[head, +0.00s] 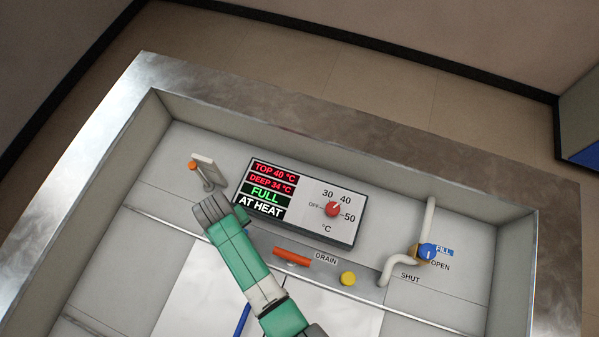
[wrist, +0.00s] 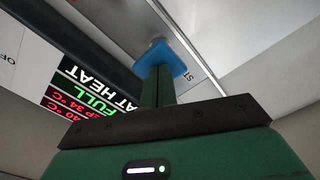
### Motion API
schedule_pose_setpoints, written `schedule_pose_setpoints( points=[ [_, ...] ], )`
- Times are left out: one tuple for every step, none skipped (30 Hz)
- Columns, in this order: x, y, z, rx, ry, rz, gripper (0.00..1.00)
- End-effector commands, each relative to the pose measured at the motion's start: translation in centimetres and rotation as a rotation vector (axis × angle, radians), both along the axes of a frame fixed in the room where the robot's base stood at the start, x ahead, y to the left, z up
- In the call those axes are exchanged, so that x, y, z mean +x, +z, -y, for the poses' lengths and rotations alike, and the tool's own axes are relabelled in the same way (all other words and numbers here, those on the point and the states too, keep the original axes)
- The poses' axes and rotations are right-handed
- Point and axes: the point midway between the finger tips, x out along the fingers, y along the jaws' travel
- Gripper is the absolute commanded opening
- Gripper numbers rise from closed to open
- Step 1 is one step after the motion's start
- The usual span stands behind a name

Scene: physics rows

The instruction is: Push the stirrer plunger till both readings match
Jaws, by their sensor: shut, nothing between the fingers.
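The display panel (head: 300,200) reads TOP 40 °C and DEEP 34 °C in red, so the two readings differ, with FULL and AT HEAT below. My gripper (head: 208,212) is at the panel's left end, seen from behind. In the wrist view the green fingers (wrist: 157,88) are shut and empty. In the head view that spot is hidden by my gripper.
An orange knob (head: 192,166) by a pale plate stands left of the panel. A red dial (head: 333,209) is on the panel. Raised basin walls surround everything.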

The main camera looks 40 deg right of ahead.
Motion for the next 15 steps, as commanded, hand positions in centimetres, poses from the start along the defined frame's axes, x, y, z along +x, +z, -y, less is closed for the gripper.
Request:
schedule_pose_setpoints(
  points=[
    [0.0,-0.6,0.0,0.0,0.0,-0.001,0.0],
    [0.0,-0.8,0.0,0.0,0.0,-0.001,0.0],
    [0.0,-1.0,0.0,0.0,0.0,0.0,0.0],
    [0.0,-1.2,0.0,0.0,0.0,0.0,0.0],
    [0.0,-1.4,0.0,0.0,0.0,0.0,0.0],
    [0.0,-1.6,0.0,0.0,0.0,0.0,0.0],
    [0.0,-1.8,0.0,0.0,0.0,0.0,0.0],
    [0.0,-2.0,0.0,0.0,0.0,0.001,0.0],
    [0.0,-2.2,0.0,0.0,0.0,0.001,0.0],
    [0.0,-2.4,0.0,0.0,0.0,0.001,0.0],
    [0.0,-2.6,0.0,0.0,0.0,0.001,0.0],
    [0.0,-2.8,0.0,0.0,0.0,0.001,0.0],
    [0.0,-3.0,0.0,0.0,0.0,0.001,0.0],
    [0.0,-3.2,0.0,0.0,0.0,0.001,0.0],
    [0.0,-3.4,0.0,0.0,0.0,0.001,0.0]
  ],
)
